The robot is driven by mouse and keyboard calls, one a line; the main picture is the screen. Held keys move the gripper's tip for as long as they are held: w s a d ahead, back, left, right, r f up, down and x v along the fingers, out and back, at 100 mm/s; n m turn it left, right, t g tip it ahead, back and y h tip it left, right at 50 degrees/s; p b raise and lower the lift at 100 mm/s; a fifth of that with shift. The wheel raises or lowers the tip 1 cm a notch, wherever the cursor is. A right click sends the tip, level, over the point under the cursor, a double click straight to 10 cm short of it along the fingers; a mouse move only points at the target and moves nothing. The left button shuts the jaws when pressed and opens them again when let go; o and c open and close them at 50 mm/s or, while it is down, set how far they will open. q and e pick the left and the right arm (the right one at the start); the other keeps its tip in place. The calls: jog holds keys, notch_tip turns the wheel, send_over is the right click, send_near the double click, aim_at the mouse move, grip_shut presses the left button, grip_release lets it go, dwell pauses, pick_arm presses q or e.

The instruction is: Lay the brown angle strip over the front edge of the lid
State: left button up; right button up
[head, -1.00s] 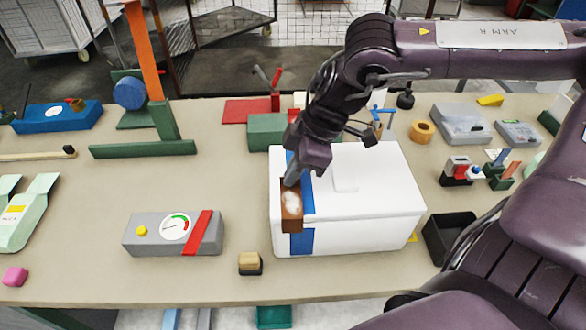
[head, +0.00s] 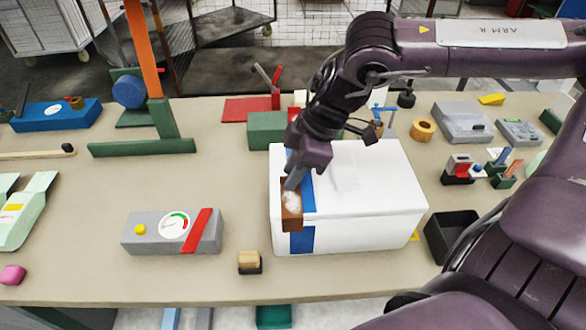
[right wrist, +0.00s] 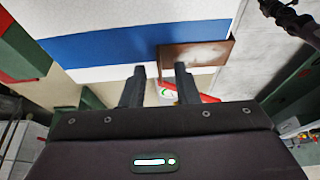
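The brown angle strip (head: 291,216), with a pale patch on it, lies at the lid's front edge near its left end, beside and partly over a blue band (head: 302,242). The white lid (head: 370,180) is on the white box (head: 360,236). My right gripper (head: 291,186) is just above the strip, pointing down. In the right wrist view my gripper (right wrist: 160,68) has its fingers apart with nothing held between them. The strip (right wrist: 205,54) is there by the right fingertip; I cannot tell whether they touch. My left gripper is not in view.
A grey gauge box (head: 150,243) with a red band stands left of the white box. A small wooden-topped block (head: 250,262) is in front. A green block (head: 267,131) is behind, and a black tray (head: 452,235) is at the right. The table's left middle is clear.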

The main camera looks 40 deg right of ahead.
jog(key=v, duration=0.7)
jog(key=shift+r+b, duration=0.3)
jog(key=shift+b, duration=0.05)
